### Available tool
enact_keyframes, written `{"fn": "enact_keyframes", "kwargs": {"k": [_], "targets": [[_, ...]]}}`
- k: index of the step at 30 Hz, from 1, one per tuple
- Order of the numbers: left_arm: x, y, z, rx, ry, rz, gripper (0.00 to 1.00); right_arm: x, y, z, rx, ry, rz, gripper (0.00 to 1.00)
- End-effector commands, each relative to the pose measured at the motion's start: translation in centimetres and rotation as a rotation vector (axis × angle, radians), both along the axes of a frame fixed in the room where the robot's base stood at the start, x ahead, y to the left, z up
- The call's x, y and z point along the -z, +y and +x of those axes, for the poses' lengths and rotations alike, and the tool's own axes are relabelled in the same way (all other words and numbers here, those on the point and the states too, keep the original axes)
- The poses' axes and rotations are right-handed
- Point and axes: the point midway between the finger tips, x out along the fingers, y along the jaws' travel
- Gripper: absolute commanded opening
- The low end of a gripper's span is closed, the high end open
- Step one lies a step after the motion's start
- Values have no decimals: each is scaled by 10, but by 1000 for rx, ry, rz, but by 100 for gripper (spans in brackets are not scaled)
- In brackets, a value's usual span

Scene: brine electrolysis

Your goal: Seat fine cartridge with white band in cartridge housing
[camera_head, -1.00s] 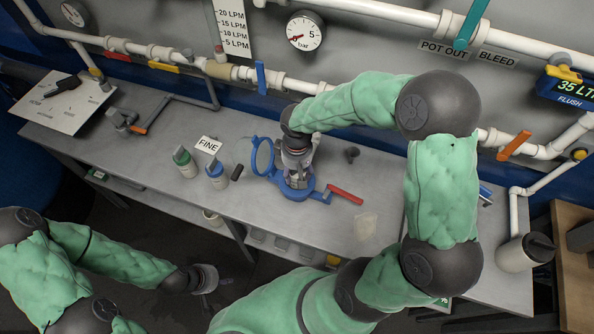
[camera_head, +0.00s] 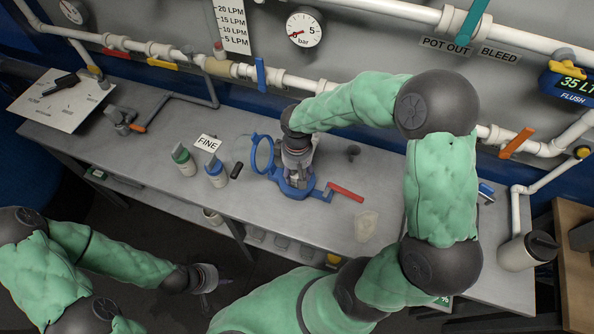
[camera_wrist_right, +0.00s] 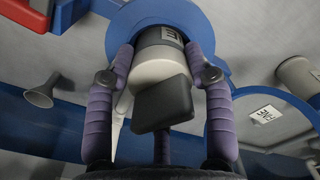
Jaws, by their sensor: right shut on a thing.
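My right gripper (camera_wrist_right: 162,95) is shut on the fine cartridge (camera_wrist_right: 158,65), which has a pale white body, a grey band with a printed label and a dark block-shaped top. The gripper points down over the blue cartridge housing (camera_head: 294,190) on the bench. In the right wrist view the blue housing rim (camera_wrist_right: 203,25) surrounds the cartridge's far end; how deep it sits is hidden. The housing's blue ring (camera_head: 262,155) stands open at the left. My left gripper (camera_head: 207,284) looks open and empty, in front of the bench.
A green-banded cartridge (camera_head: 184,162) and a blue-banded cartridge (camera_head: 217,175) stand left of the housing near the FINE sign (camera_head: 208,143). A red handle (camera_head: 345,193) lies right of the housing. Pipes with valves (camera_head: 262,75) run behind.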

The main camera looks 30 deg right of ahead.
Motion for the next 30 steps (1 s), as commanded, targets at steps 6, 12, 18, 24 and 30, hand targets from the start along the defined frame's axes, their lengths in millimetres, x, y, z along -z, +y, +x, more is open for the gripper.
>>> {"fn": "enact_keyframes", "kwargs": {"k": [6, 12, 18, 24, 30], "targets": [[0, 0, 0, 0, 0, 0, 40, -1, 0, 0, 0, -1, 0, 10], [0, 0, 0, 0, 0, 0, 40, 0, 0, 0, 0, -1, 0, 10], [4, 0, 0, 0, 0, 0, 40, 4, 0, 0, 0, -1, 0, 10], [6, 0, 0, 0, 0, 0, 40, 7, 0, 0, 0, -1, 0, 10], [6, 0, 0, 0, 0, 0, 40, 7, 0, 0, 0, 0, 0, 10]]}}
